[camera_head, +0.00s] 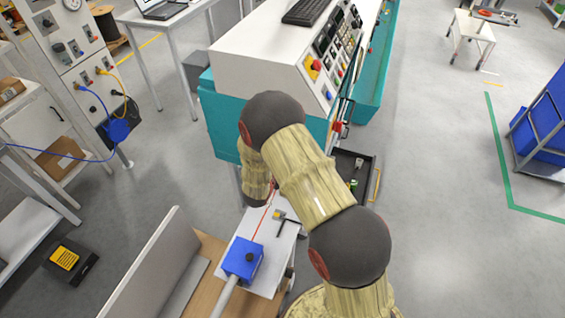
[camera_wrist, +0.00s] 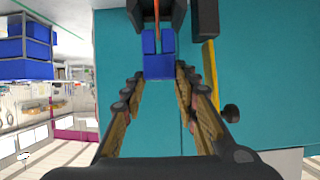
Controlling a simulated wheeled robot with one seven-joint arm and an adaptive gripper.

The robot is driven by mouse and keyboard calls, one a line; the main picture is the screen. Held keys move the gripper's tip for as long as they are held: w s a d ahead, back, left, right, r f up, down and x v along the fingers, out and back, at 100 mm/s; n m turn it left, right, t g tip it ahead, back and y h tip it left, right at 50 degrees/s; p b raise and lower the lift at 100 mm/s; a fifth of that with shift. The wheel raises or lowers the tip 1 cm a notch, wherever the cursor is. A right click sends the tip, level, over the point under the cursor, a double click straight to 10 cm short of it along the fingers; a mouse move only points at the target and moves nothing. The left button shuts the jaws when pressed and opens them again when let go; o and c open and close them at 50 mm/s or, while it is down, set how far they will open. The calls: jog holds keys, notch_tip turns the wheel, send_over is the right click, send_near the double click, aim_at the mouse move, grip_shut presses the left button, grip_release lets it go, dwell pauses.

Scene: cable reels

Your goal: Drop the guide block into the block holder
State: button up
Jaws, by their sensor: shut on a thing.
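My gripper (camera_wrist: 160,75) shows in the wrist view, with a finger on each side of a blue block. The blue guide block (camera_wrist: 159,66) is held between the fingertips and has a slot in its far part. A dark bracket (camera_wrist: 178,14) with two prongs stands just beyond the block, and a thin orange-red rod runs between the prongs. It may be the block holder, but I cannot tell for sure. The block's far end is close to the bracket; whether they touch is unclear. In the head view my arm hides the gripper and the held block.
A teal machine (camera_head: 222,122) with a white control console (camera_head: 270,50) stands beside my arm. A blue box (camera_head: 243,258) with a grey tube sits on a white plate, with a red line running from it. A dark tray (camera_head: 352,165) is to the right. Open floor (camera_head: 440,200) lies further right.

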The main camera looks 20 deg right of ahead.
jog(key=shift+f, duration=0.1)
jog(key=shift+f+b, duration=0.35)
jog(key=shift+b, duration=0.05)
jog(key=shift+f+b, duration=0.75)
jog(key=shift+f, duration=0.25)
